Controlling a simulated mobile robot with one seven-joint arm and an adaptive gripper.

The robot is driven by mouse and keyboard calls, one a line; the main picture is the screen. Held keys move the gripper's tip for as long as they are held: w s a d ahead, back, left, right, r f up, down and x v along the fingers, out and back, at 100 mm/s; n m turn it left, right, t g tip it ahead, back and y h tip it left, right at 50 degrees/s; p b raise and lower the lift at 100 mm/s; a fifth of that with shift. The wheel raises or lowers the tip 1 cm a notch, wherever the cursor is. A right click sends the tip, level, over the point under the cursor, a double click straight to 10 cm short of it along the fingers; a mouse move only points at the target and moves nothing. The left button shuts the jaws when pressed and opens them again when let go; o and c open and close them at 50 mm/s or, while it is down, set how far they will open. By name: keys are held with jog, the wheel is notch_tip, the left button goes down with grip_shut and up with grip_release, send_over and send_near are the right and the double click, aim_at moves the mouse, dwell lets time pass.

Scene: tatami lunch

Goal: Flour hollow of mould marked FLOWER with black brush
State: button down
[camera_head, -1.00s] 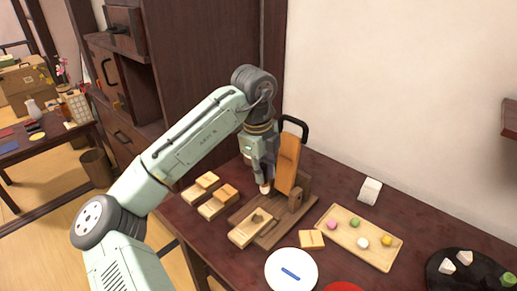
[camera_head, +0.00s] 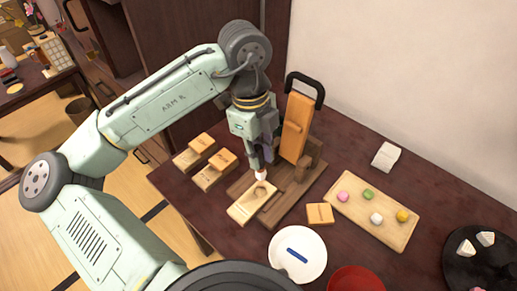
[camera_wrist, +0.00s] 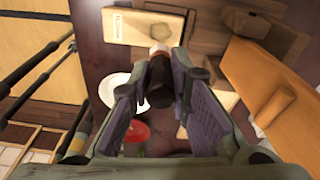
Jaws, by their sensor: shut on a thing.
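My gripper (camera_head: 262,157) is shut on a brush, pointing down. In the wrist view the brush (camera_wrist: 159,86) has a dark handle, a reddish-brown band and a pale tip between my fingers (camera_wrist: 160,72). A pale wooden mould (camera_head: 247,211) lies on the dark wooden base of the press. Its round hollow (camera_head: 260,191) is just below the brush's pale tip; I cannot tell whether they touch. The mould (camera_wrist: 135,28) carries a small label, too small to read. Two more wooden moulds (camera_head: 192,153) (camera_head: 212,174) with orange-brown blocks lie to the left.
The press's upright orange lever (camera_head: 297,128) with a black handle stands right behind my gripper. A white plate (camera_head: 285,268) with a blue strip, a red dish (camera_head: 355,281), a small wooden block (camera_head: 319,214) and a tray of coloured sweets (camera_head: 392,238) stand in front and right.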

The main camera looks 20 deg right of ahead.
aim_at(260, 176)
jog(key=shift+f+b, duration=2.5)
jog(key=shift+f, duration=0.3)
jog(key=shift+f+b, duration=0.4)
jog(key=shift+f, duration=0.75)
jog(key=shift+s+d+r+p, duration=0.1)
jog(key=shift+s+p, duration=0.15)
jog(key=shift+p, duration=0.05)
jog(key=shift+w+a, duration=0.2)
jog(key=shift+w, duration=0.15)
jog(key=shift+d, duration=0.25)
jog(key=shift+s+a+p, duration=0.3)
jog(key=shift+a+p, duration=0.05)
jog(key=shift+d, duration=0.3)
